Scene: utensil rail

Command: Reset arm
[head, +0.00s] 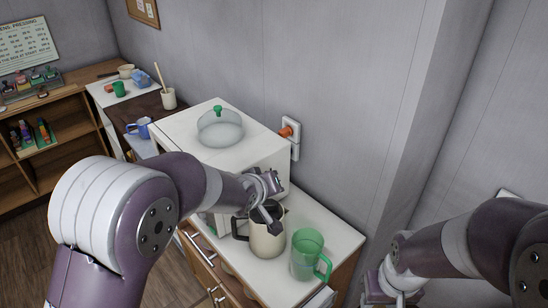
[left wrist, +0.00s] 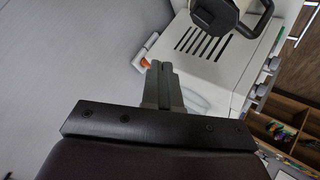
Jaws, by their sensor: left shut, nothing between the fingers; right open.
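My left arm reaches in from the left in the head view, and its gripper is partly hidden by the wrist, beside the white box-shaped appliance (head: 185,135) and near the cream jug (head: 267,238). In the left wrist view my left gripper (left wrist: 160,68) shows its fingers together, with nothing between them. My right gripper (head: 388,290) is low at the right of the head view, open and apart from the counter items. Its fingertips are hard to make out.
The jug has a black handle and stands next to a green see-through pitcher (head: 308,255) on the white counter (head: 338,236). A clear dome (head: 220,130) sits on the appliance. An orange plug (head: 286,132) is in the wall socket. Shelves (head: 60,130) stand far left.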

